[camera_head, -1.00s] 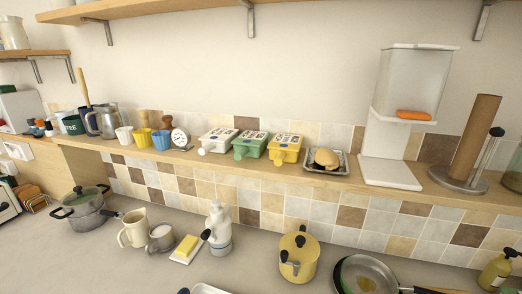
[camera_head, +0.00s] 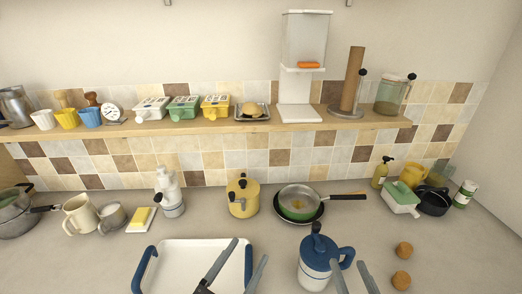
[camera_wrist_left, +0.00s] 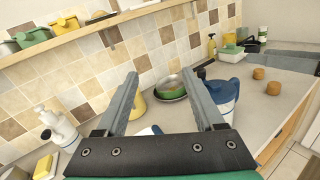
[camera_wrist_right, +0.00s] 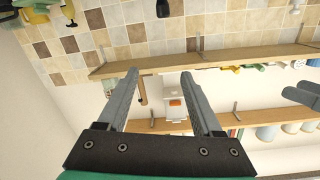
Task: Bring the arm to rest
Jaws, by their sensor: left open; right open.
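My left gripper (camera_head: 250,249) shows at the bottom of the head view, in front of the white tray with blue handles (camera_head: 180,262). Its two fingers are apart with nothing between them, as the left wrist view (camera_wrist_left: 160,80) also shows. My right gripper (camera_head: 348,263) shows at the bottom right of centre, by the blue and white pot (camera_head: 314,262). Its fingers are apart and empty in the right wrist view (camera_wrist_right: 159,73), where the shelf and wall appear tilted beyond them. Whether either gripper touches anything below is not clear.
Along the counter stand a cream mug (camera_head: 80,216), a yellow pot (camera_head: 243,196) and a pan (camera_head: 299,202). Two brown round things (camera_head: 402,264) lie at right. A wooden shelf (camera_head: 215,126) with cups, a white dispenser and jars runs along the tiled wall.

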